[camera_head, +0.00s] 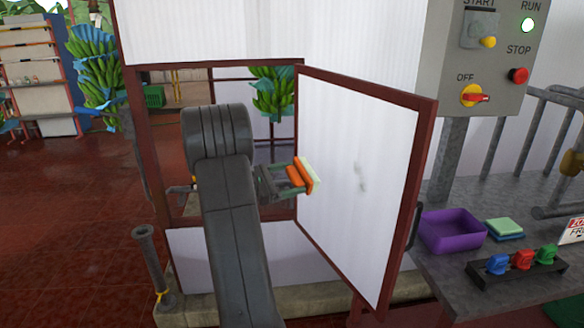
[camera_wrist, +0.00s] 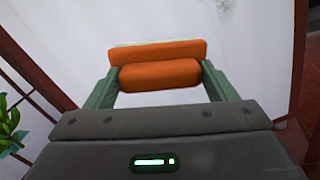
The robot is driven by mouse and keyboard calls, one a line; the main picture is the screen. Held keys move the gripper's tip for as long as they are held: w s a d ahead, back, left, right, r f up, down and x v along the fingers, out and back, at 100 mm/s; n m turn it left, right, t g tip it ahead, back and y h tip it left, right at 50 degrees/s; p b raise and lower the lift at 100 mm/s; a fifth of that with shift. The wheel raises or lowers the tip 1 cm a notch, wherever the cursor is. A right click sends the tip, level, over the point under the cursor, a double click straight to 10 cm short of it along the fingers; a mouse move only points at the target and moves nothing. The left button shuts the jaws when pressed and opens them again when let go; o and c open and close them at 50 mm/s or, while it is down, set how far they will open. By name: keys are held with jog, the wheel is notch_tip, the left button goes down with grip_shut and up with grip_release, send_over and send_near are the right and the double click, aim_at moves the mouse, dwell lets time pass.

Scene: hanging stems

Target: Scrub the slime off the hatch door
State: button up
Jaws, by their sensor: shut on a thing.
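The hatch door (camera_head: 345,150) stands swung open, a white panel in a dark red frame. Faint greyish slime smudges (camera_head: 361,176) show near the middle of the panel. My gripper (camera_head: 285,180) is shut on an orange scrubber (camera_head: 300,176) with a pale green pad (camera_head: 313,174). The pad faces the door panel, left of the smudges; whether it touches the panel I cannot tell. In the wrist view the orange scrubber (camera_wrist: 158,74) sits between both fingers, with the white door panel (camera_wrist: 215,30) behind it.
A bench (camera_head: 440,268) at right holds a purple tub (camera_head: 452,231), a green-and-blue sponge (camera_head: 504,228) and a rack of coloured clips (camera_head: 522,262). A control box (camera_head: 478,55) stands above. A post (camera_head: 150,262) stands at left. Banana bunches (camera_head: 272,95) hang behind the opening.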

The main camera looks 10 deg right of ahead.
jog(key=s+d+r+n+t+p, duration=0.1)
jog(key=s+d+r+n+p, duration=0.2)
jog(key=s+p, duration=0.4)
jog(key=s+d+r+n+p, duration=0.1)
jog(key=s+d+n+p, duration=0.2)
jog(key=s+n+p, duration=0.35)
jog(key=shift+m, duration=0.95)
jog(key=shift+s+f+b+x, duration=0.1)
jog(key=shift+s+x, duration=0.1)
jog(key=shift+x, duration=0.7)
jog(key=shift+s+f+b+x, duration=0.1)
jog(key=shift+s+x, duration=0.05)
jog(key=shift+x, duration=0.75)
jog(key=shift+s+f+b+x, duration=0.1)
jog(key=shift+s+x, duration=0.1)
jog(key=shift+x, duration=0.7)
jog(key=shift+x, duration=1.2)
jog(key=shift+w, duration=0.1)
